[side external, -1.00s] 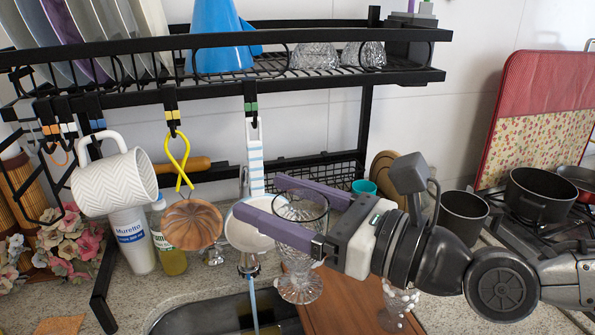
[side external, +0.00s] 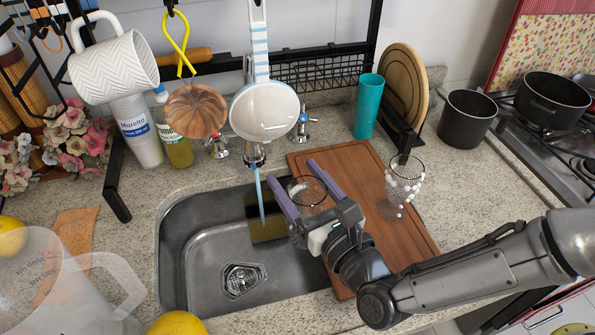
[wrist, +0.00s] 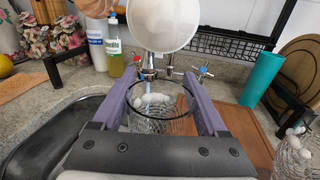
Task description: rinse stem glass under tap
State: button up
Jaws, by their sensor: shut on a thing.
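My gripper (side external: 291,172) is shut on a clear cut-glass stem glass (side external: 308,195), with one purple finger on each side of it. The glass seems upright, mouth up, over the sink's right edge and the cutting board; its lower part is hidden in the side view. In the wrist view the glass (wrist: 160,122) shows white foam blobs. The tap (side external: 254,156) runs a thin water stream (side external: 260,197) into the sink (side external: 190,245). The stream is to the left of the held glass, apart from it in the side view. A second foam-dotted stem glass (side external: 404,178) stands on the board.
A white strainer (side external: 264,110) hangs just above the tap. The wooden cutting board (side external: 385,225) lies right of the sink. A teal cup (side external: 368,106) and a dark pot (side external: 466,118) stand behind. A clear jug (side external: 70,290) is at front left.

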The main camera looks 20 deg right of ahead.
aim_at(255, 147)
jog(key=w+a, duration=0.1)
jog(key=w, duration=0.1)
jog(key=w+a, duration=0.1)
jog(key=w, duration=0.2)
jog(key=w+a, duration=0.2)
jog(key=shift+w+f, duration=0.2)
jog(key=shift+f, duration=0.2)
jog(key=shift+w+a+f, duration=0.1)
jog(key=shift+w+f, duration=0.1)
jog(key=shift+f, duration=0.1)
notch_tip(255, 147, down, 7)
jog(key=w, duration=0.1)
jog(key=w+a, duration=0.3)
jog(key=w, duration=0.2)
jog(key=shift+w+a, duration=0.2)
jog(key=shift+a, duration=0.05)
jog(key=shift+d, duration=0.4)
dwell(0.4)
jog(key=shift+s+a, duration=0.1)
jog(key=shift+a, duration=0.35)
dwell(2.8)
jog(key=a+v, duration=0.1)
jog(key=v, duration=0.5)
jog(key=shift+s, duration=0.25)
jog(key=shift+a, duration=0.1)
dwell(0.4)
